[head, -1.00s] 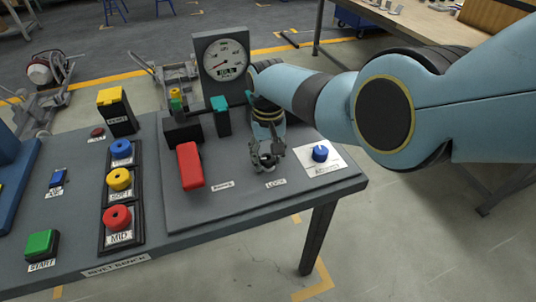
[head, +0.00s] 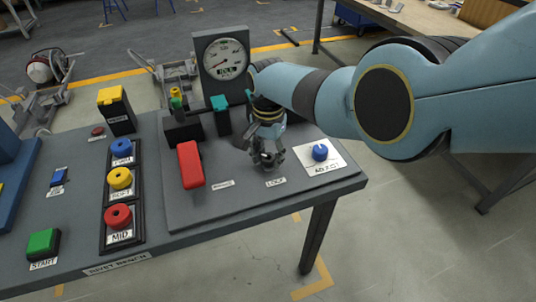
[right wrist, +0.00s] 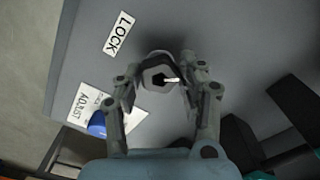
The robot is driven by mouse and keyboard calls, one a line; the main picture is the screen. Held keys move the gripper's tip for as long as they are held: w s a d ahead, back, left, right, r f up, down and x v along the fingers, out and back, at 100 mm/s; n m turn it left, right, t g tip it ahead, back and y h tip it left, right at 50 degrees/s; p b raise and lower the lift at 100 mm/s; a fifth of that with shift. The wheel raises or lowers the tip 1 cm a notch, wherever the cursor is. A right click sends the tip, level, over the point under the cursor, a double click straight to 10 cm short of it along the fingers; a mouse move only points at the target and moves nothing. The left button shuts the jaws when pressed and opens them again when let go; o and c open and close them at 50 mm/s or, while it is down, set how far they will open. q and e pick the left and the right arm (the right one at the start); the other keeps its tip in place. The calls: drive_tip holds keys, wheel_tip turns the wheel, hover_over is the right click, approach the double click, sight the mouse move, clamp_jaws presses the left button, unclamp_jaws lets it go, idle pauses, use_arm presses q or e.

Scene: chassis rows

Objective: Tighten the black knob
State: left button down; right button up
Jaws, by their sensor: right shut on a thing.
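The black knob (right wrist: 158,79) sits above the LOCK label in the head view and shows between my right fingers in the right wrist view. It has a dark faceted top with a white pointer mark. My right gripper (right wrist: 162,88) points down over the bench panel and is shut on the knob, one finger on each side. In the head view my right gripper (head: 266,160) hides most of the knob. My left gripper is not in view.
A blue knob (head: 320,152) on a white ADJUST plate is close to the right. A red lever (head: 190,165) is to the left, with a teal-topped lever (head: 220,115) behind. A gauge (head: 224,58) stands at the back.

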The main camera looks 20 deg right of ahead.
sight(268, 156)
drive_tip(key=shift+w+r+m, duration=0.25)
drive_tip(key=shift+w+m, duration=0.05)
idle(0.4)
drive_tip(key=o, duration=0.9)
drive_tip(key=shift+o, duration=1.3)
drive_tip(key=shift+s+f, duration=0.1)
drive_tip(key=shift+s, duration=0.1)
wheel_tip(268, 156, up, 12)
